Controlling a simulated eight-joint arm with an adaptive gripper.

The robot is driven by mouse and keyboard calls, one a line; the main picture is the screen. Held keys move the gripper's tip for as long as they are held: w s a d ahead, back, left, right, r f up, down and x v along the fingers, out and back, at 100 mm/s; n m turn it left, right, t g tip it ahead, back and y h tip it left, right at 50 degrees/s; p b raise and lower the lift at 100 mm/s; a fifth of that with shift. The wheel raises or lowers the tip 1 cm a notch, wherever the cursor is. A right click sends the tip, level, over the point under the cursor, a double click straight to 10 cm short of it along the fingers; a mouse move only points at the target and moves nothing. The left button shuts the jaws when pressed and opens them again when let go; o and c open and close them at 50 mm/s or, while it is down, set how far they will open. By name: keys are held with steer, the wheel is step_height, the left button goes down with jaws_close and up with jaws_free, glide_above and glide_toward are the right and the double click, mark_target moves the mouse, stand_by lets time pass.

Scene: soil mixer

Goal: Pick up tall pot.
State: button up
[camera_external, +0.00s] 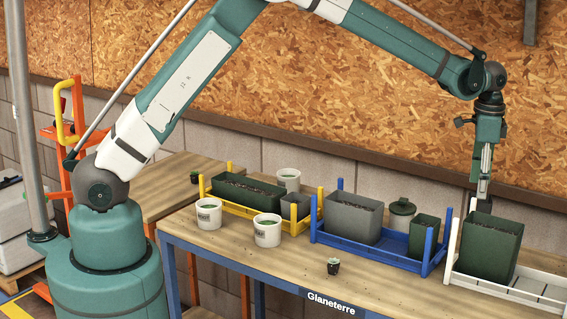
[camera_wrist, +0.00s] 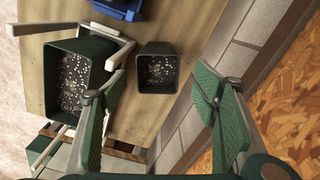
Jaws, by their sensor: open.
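A dark green square pot with speckled soil (camera_wrist: 158,72), which looks like the tall pot, stands on the bench near the wall in the wrist view. My gripper (camera_external: 483,192) points straight down just above that spot. In the wrist view my gripper (camera_wrist: 162,92) is open and empty, with the pot lying beyond and between its two green fingers. The pot's sides are mostly hidden.
A large green pot (camera_external: 490,250) in a white tray (camera_external: 520,292) stands close beside it. Left of that, a blue tray (camera_external: 375,250) holds a grey pot (camera_external: 354,217) and a small green pot (camera_external: 424,236). A wall (camera_wrist: 215,85) is close on the other side.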

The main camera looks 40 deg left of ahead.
mark_target(480, 204)
steer(key=shift+f, duration=0.7)
steer(key=shift+f, duration=0.1)
steer(key=shift+s+d+f+p, duration=0.1)
steer(key=shift+d+f+p, duration=0.1)
steer(key=shift+f, duration=1.05)
steer(key=shift+d+f+p, duration=0.1)
steer(key=shift+f+p, duration=0.05)
steer(key=shift+f, duration=1.1)
steer(key=c, duration=1.3)
steer(key=shift+r, duration=0.1)
steer(key=shift+c, duration=0.2)
step_height(480, 204, up, 10)
steer(key=shift+b, duration=0.35)
